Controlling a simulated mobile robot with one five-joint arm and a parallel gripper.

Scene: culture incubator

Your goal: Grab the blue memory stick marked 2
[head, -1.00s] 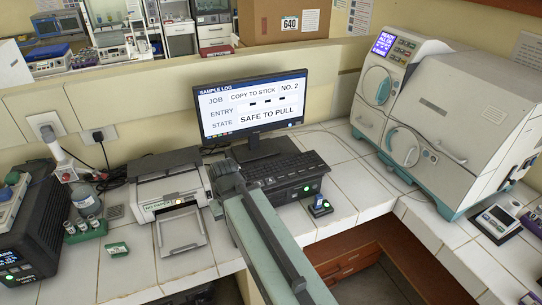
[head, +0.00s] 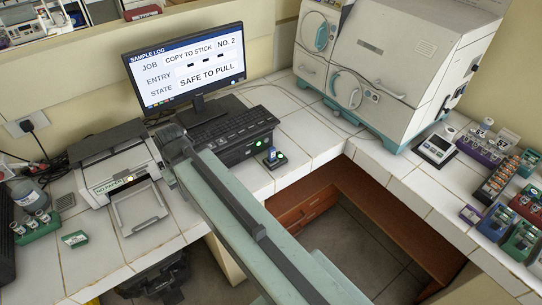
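A small blue stick (head: 271,152) stands upright in a small black dock (head: 275,162) with a green light, on the white tiled bench. Any number on it is too small to read. The monitor (head: 185,70) reads "COPY TO STICK NO. 2" and "SAFE TO PULL". My arm reaches up from the bottom of the head view. Its dark end, my gripper (head: 174,142), is left of the stick and apart from it, in front of the black box. I cannot make out its fingers or whether they are open.
A black box (head: 250,145) with green lights and a keyboard (head: 222,124) stand left of the dock. A printer marked "NO PAPER" (head: 117,168) is further left. A large white machine (head: 390,60) stands at the back right. Racks and a scale (head: 435,148) line the right bench. Tiles right of the dock are clear.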

